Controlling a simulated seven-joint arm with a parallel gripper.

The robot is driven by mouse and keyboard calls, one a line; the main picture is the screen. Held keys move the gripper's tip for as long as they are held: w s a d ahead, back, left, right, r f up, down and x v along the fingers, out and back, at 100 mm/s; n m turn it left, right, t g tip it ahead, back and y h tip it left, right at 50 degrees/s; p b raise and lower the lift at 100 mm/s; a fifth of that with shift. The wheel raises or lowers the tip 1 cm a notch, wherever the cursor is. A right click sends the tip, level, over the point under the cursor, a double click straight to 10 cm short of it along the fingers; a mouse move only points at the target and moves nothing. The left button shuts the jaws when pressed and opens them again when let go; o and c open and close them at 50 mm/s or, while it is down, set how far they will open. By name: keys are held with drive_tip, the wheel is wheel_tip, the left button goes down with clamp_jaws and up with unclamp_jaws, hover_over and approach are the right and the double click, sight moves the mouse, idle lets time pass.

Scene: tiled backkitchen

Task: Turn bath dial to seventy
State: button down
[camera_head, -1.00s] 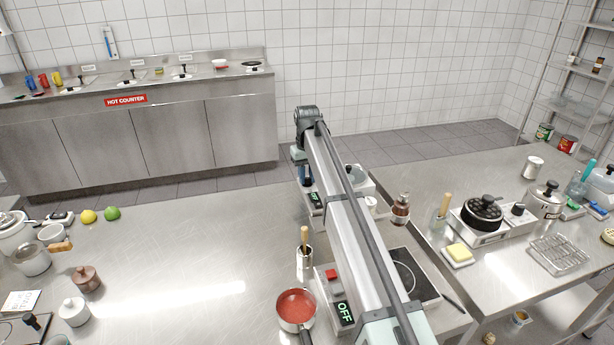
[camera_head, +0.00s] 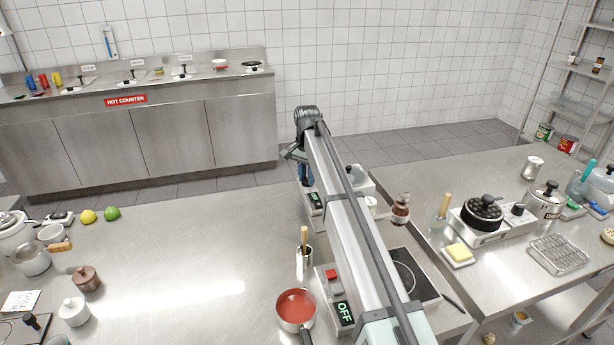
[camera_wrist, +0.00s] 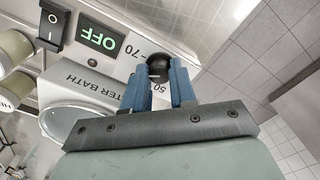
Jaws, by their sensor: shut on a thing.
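The water bath's control panel fills the upper left of the wrist view. Its dark round dial (camera_wrist: 157,66) sits between the two blue fingers of my gripper (camera_wrist: 158,74), which is shut on it. The marks 50 and 70 are printed around the dial; I cannot make out where its pointer stands. The panel's green display (camera_wrist: 103,40) reads OFF, beside a black rocker switch (camera_wrist: 52,22). In the head view the water bath (camera_head: 362,180) is partly hidden behind my arm, and its display (camera_head: 315,198) shows left of the arm.
A red-filled saucepan (camera_head: 296,308) and a hotplate (camera_head: 412,272) reading OFF lie near my arm. A brown-capped bottle (camera_head: 400,210) stands just right of the bath. The steel counter left of my arm is mostly clear.

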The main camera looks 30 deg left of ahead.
drive_tip(key=m, duration=0.5)
drive_tip(key=shift+m, duration=0.4)
idle(0.4)
drive_tip(key=c, duration=0.9)
unclamp_jaws()
drive_tip(key=shift+r, duration=0.1)
wheel_tip(320, 180, up, 14)
drive_tip(key=shift+f, duration=0.2)
